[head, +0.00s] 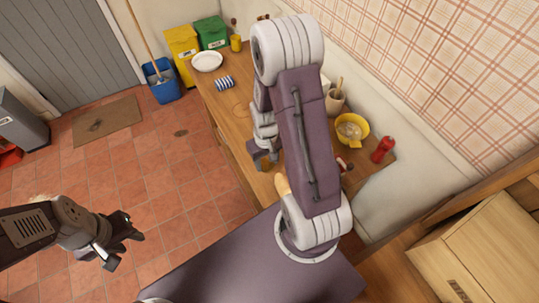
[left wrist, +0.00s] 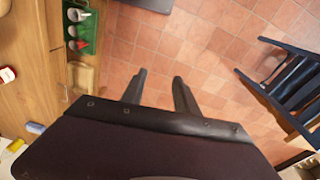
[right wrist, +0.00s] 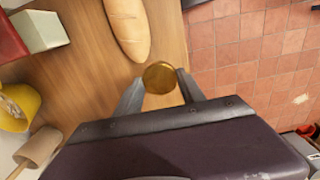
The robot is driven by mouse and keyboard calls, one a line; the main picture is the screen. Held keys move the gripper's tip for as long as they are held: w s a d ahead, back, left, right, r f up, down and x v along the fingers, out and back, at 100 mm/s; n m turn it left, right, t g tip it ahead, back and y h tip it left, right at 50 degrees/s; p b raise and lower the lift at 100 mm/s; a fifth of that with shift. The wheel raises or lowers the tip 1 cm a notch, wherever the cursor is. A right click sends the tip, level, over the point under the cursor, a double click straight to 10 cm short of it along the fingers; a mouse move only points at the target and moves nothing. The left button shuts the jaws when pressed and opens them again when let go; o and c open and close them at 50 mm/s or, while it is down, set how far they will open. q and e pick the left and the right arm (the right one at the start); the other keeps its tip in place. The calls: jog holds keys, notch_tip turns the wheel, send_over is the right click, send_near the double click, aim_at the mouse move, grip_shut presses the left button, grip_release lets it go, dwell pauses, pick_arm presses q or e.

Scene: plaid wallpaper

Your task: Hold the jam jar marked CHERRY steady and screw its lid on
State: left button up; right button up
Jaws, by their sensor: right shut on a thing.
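My right gripper (right wrist: 158,90) is shut on a round gold lid (right wrist: 160,77), which shows between its fingertips above the wooden counter. Whether anything is under the lid is hidden. In the head view the right gripper (head: 264,160) hangs at the counter's front edge, partly behind its arm. My left gripper (left wrist: 159,88) is open and empty over the tiled floor, away from the counter; it also shows in the head view (head: 118,240). No CHERRY label can be read. A small red and white thing (left wrist: 7,75) at the left wrist view's edge may be a jar; I cannot tell.
A bread loaf (right wrist: 127,25) lies near the lid. The counter also holds a yellow bowl (head: 352,127), a red bottle (head: 382,150), a utensil crock (head: 334,101), a striped blue cylinder (head: 224,83) and a white bowl (head: 207,61). A dark blue chair (left wrist: 290,85) stands on the floor.

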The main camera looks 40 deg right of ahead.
jog(key=shift+s+a+r, duration=0.95)
jog(key=shift+s+a, duration=0.15)
jog(key=shift+a, duration=0.1)
